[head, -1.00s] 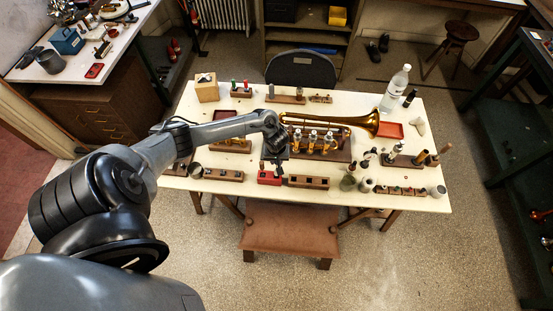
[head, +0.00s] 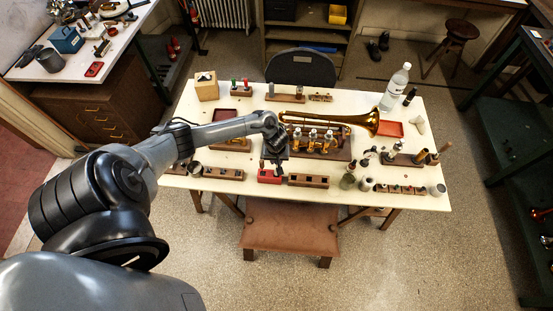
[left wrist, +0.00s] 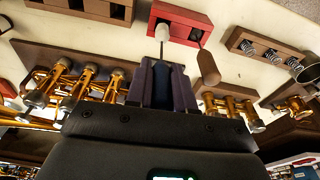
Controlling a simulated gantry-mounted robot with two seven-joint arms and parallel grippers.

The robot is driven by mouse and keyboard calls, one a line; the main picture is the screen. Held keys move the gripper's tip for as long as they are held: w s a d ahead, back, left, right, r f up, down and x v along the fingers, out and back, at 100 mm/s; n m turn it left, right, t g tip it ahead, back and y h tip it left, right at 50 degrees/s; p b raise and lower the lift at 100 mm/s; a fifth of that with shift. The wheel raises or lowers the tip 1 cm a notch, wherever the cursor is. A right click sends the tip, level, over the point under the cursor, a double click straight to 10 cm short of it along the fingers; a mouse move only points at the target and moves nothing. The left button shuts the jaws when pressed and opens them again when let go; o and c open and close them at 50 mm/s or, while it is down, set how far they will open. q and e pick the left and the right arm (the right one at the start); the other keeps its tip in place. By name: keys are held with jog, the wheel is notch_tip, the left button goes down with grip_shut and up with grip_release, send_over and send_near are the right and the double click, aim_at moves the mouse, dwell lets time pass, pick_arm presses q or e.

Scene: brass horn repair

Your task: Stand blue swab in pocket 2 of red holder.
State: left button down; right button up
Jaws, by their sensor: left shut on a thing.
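The red holder (head: 269,178) sits near the front edge of the workbench, and it shows at the top of the left wrist view (left wrist: 190,15). My left gripper (head: 275,165) is just above it, pointing down. In the left wrist view the gripper (left wrist: 165,80) is shut on the blue swab, whose handle (left wrist: 178,88) is mostly hidden between the fingers. Its thin stem and white tip (left wrist: 162,32) reach to the red holder. I cannot tell whether the tip is inside a pocket. A second swab with a brown handle (left wrist: 208,66) stands tilted in the holder beside it.
Wooden blocks with sockets flank the holder, one to its right (head: 308,181) and one to its left (head: 223,174). A brass horn (head: 335,121) and its upright valves lie behind the gripper. Small bottles and cups stand at the right front.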

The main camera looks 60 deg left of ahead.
pick_arm(q)
jog(key=shift+f+b, duration=0.45)
jog(key=shift+f, duration=0.75)
jog(key=shift+f+b, duration=0.6)
jog(key=shift+f, duration=0.65)
jog(key=c, duration=0.9)
grip_release()
notch_tip(320, 180, up, 11)
jog(key=d+p, duration=0.1)
jog(key=p, duration=0.2)
jog(key=shift+s+d+f+p, duration=0.2)
jog(key=shift+s+p, duration=0.1)
jog(key=shift+s, duration=0.1)
